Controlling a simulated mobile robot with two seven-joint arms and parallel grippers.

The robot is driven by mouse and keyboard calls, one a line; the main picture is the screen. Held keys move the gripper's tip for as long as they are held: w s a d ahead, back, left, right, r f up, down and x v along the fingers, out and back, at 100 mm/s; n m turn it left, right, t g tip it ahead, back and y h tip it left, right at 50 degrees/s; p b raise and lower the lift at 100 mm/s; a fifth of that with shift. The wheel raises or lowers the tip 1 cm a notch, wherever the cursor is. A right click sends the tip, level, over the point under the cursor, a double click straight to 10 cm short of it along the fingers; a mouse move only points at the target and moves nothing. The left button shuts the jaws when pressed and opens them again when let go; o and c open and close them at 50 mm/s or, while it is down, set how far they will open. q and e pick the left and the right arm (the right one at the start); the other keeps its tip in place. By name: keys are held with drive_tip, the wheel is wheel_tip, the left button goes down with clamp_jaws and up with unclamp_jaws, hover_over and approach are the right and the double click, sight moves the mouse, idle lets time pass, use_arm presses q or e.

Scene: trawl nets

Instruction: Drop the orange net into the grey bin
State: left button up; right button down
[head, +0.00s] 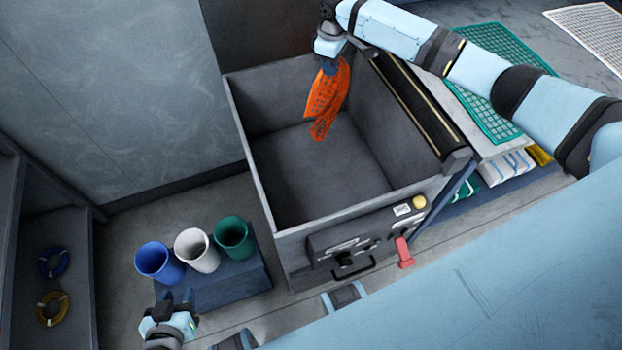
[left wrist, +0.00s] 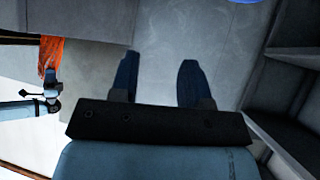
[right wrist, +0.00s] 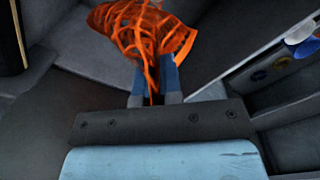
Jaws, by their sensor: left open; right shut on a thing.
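The orange net (head: 326,98) hangs folded from my right gripper (head: 328,66), over the open grey bin (head: 255,170). The net's lower end hangs within the bin's outline in the head view; I cannot tell its exact height above the floor of the bin. In the right wrist view the net (right wrist: 145,35) is bunched between the blue fingertips (right wrist: 153,82), which are shut on it. It also shows at the left of the left wrist view (left wrist: 51,55). My left gripper (head: 178,300) is open and empty, near the cups at the lower left; its fingers stand apart in the left wrist view (left wrist: 158,78).
Blue (head: 158,263), white (head: 192,248) and green (head: 234,238) cups stand on a dark blue block (head: 225,287) left of the bin. A control panel with a red handle (head: 403,253) is on the bin's front. A green net (head: 490,105) lies at right.

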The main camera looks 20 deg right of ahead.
wheel_tip(320, 180, down, 4)
drive_tip(key=b, duration=0.4)
drive_tip(key=shift+f+b, duration=0.1)
drive_tip(key=shift+b, duration=0.3)
drive_tip(key=c, duration=1.6)
unclamp_jaws()
drive_tip(key=shift+c, duration=0.2)
drive_tip(key=o, duration=1.6)
use_arm(q)
drive_tip(key=shift+r+p, duration=0.5)
drive_tip(key=shift+p, duration=3.1)
use_arm(e)
drive_tip(key=shift+o, duration=0.2)
wheel_tip(320, 180, up, 19)
